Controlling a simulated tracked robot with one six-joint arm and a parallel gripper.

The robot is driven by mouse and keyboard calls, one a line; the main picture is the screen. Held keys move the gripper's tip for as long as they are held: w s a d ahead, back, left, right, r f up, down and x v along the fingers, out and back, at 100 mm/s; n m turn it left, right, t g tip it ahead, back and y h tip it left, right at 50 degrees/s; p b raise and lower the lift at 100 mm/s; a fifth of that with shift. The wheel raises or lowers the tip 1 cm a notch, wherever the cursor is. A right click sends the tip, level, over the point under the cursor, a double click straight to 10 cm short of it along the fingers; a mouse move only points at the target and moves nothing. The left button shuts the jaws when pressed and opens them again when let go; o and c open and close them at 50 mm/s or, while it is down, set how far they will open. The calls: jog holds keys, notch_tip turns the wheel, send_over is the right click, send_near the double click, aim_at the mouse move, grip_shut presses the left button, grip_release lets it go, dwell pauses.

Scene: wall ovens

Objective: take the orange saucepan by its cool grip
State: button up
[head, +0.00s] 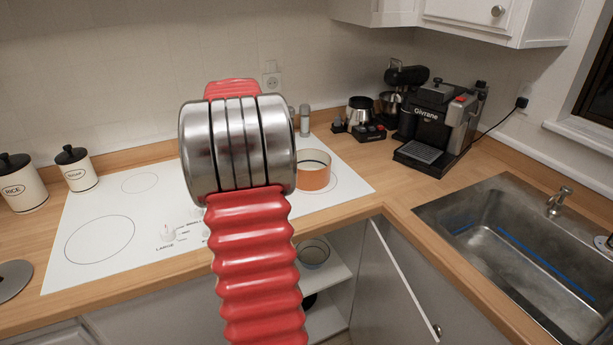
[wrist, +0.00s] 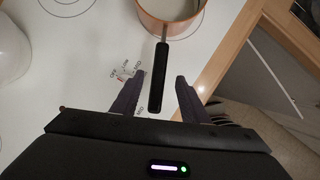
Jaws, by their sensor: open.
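The orange saucepan (head: 314,172) stands on the right part of the white cooktop in the head view, partly hidden behind my arm. In the wrist view the saucepan (wrist: 172,15) is at the top, cut off by the frame edge. Its black grip (wrist: 158,78) points down the picture toward me. My gripper (wrist: 158,84) is open, with one dark finger on each side of the grip's lower end. Gaps show on both sides, and I cannot tell the height between them. The gripper is hidden behind my arm in the head view.
The white cooktop (head: 120,210) has control knobs near its front edge. Canisters (head: 76,168) stand at the left. A coffee machine (head: 440,125) stands at the back right, beside a sink (head: 530,250). A cabinet door (head: 405,280) hangs open below the counter.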

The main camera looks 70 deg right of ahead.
jog(key=shift+x, duration=2.35)
jog(key=shift+w+a, duration=0.1)
jog(key=shift+c, duration=0.5)
grip_shut()
